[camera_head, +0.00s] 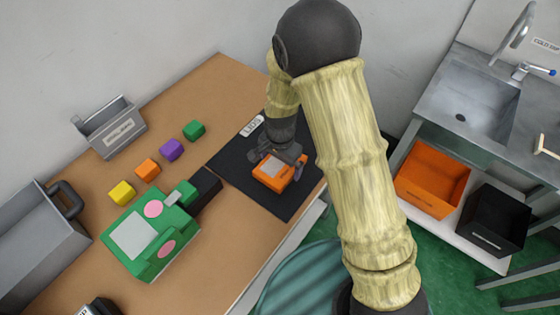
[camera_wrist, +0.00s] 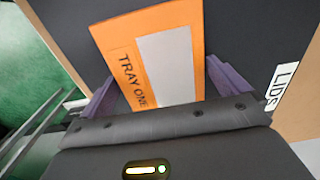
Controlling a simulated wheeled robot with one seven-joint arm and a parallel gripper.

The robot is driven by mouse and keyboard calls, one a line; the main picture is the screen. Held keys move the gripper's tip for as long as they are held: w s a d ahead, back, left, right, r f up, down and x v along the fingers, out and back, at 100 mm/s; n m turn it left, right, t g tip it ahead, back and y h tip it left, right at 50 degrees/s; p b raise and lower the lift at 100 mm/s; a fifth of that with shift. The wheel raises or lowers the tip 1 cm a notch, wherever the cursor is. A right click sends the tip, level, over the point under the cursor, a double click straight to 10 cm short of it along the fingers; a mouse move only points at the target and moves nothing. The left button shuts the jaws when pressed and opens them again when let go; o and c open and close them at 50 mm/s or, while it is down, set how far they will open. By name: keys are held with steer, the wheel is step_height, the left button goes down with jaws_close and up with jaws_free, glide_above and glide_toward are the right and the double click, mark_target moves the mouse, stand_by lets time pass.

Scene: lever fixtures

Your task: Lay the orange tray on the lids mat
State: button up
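The orange tray (camera_head: 270,182) lies over the dark lids mat (camera_head: 240,170), toward its middle. It has a pale grey panel and the words TRAY ONE in the wrist view (camera_wrist: 118,38). I see no clear gap beneath it, but its underside is hidden. The mat's LIDS label (camera_head: 252,125) is at its far edge. My gripper (camera_head: 282,168) is low over the tray. In the wrist view my gripper (camera_wrist: 160,68) has its purple fingers wide apart, one on each side of the tray. The fingertips are close to its edges; contact is hard to tell.
A green machine (camera_head: 150,235) with pink discs stands left of the mat. Several coloured cubes (camera_head: 171,150) and a grey bin (camera_head: 112,128) are behind it. A larger grey container (camera_head: 35,240) is at far left. Right of the table are a sink (camera_head: 475,100) and an orange bin (camera_head: 432,180).

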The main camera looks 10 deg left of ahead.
mark_target(281, 164)
step_height(281, 164, up, 12)
steer(key=shift+r, duration=0.2)
stand_by(0.5)
stand_by(0.6)
steer(key=s+d+r+n+t, duration=0.1)
steer(key=s+d+r+n, duration=0.1)
steer(key=d, duration=0.8)
steer(key=s+d+r+n+t, duration=0.1)
steer(key=s+d+n, duration=0.3)
steer(key=d, duration=0.6)
steer(key=s+r, duration=0.1)
steer(key=s, duration=0.1)
steer(key=shift+s+d+t, duration=0.3)
steer(key=shift+s+d, duration=0.05)
steer(key=shift+d, duration=0.05)
steer(key=shift+p, duration=0.3)
steer(key=p+v, duration=0.2)
steer(key=w+p+v, duration=0.1)
steer(key=p+v, duration=0.2)
steer(key=shift+r, duration=0.4)
